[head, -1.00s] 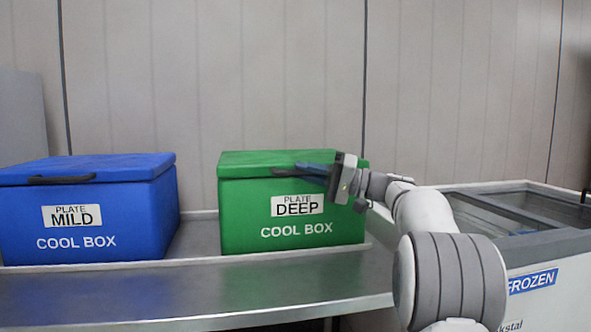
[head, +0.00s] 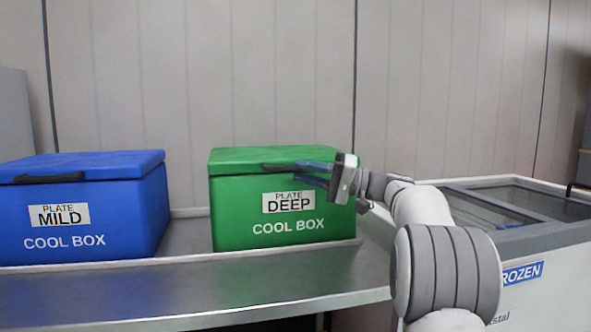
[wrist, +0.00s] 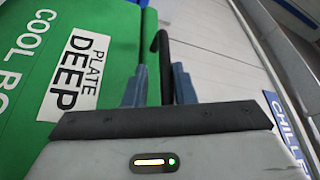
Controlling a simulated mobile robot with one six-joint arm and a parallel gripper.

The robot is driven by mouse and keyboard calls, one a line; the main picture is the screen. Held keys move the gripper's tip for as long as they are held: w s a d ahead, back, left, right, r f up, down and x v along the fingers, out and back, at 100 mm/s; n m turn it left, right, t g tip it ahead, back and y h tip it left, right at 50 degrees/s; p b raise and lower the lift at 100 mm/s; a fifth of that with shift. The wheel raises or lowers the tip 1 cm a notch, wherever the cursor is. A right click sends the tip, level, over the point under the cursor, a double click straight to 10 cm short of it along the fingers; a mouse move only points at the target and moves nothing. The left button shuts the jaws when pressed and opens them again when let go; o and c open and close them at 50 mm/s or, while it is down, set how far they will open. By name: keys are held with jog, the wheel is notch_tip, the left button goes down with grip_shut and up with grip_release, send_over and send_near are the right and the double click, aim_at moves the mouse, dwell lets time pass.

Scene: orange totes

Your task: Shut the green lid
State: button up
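The green lid (head: 240,158) lies level on the green cool box (head: 228,215), labelled PLATE DEEP, with no gap visible along its front edge. Its dark handle (head: 280,167) runs along the front of the lid. My gripper (head: 312,173) is at the right part of this handle, with its blue fingers pointing left. In the wrist view, the fingers of my gripper (wrist: 160,85) stand apart on either side of the handle (wrist: 164,50), with a gap showing beside it. The lid's right front corner is partly hidden behind my gripper.
A blue cool box (head: 90,225), labelled PLATE MILD, stands on the left with its lid down. Both boxes rest on a metal counter (head: 200,290) with a low raised edge. A white glass-topped freezer (head: 545,245) stands on the right. A panelled wall is behind.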

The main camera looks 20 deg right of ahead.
jog(key=p+v, duration=0.1)
jog(key=v, duration=0.4)
jog(key=shift+s+d+f, duration=0.1)
jog(key=shift+s+d, duration=0.05)
jog(key=shift+d, duration=0.2)
jog(key=s+a+r+m+g+h+p, duration=0.1)
jog(key=s+a+m+g+h+p, duration=0.1)
jog(key=s+a+h+p, duration=0.4)
jog(key=s+a+r+m+g+h+p, duration=0.1)
jog(key=s+a+g+h+p, duration=0.1)
jog(key=s+a+p, duration=0.55)
jog(key=s+d+n+h+p, duration=0.1)
jog(key=s+n+h+p, duration=0.1)
jog(key=s+h+p, duration=0.8)
jog(key=shift+s+d+r+n+g+h+p, duration=0.35)
jog(key=shift+s+p, duration=3.35)
jog(key=shift+p, duration=1.5)
